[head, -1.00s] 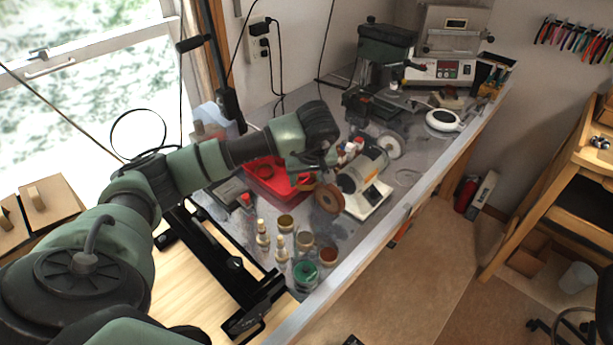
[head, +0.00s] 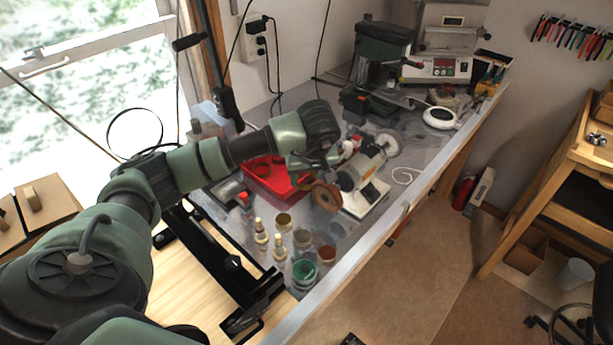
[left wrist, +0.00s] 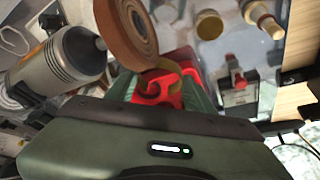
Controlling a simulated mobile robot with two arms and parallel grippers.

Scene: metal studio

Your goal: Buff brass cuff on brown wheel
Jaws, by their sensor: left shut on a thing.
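The brown wheel (head: 325,196) is on the near-left end of the grey bench grinder (head: 362,168). In the left wrist view the brown wheel (left wrist: 127,30) stands just beyond my fingers, with the grinder's motor (left wrist: 62,62) to its left. My left gripper (head: 304,172) is beside the wheel, above the edge of the red tray. It is shut on the brass cuff (left wrist: 163,66), a small yellow-orange curved band at the fingertips (left wrist: 158,88). The cuff is close to the wheel's lower rim in that view; whether they touch I cannot tell. My right gripper is not in view.
The red tray (head: 256,170) lies behind the gripper. Several small bottles and jars, one a green-topped jar (head: 304,271), stand at the bench's near end. A pale wheel (head: 389,145) is on the grinder's far end. A drill press (head: 382,45) stands farther back.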

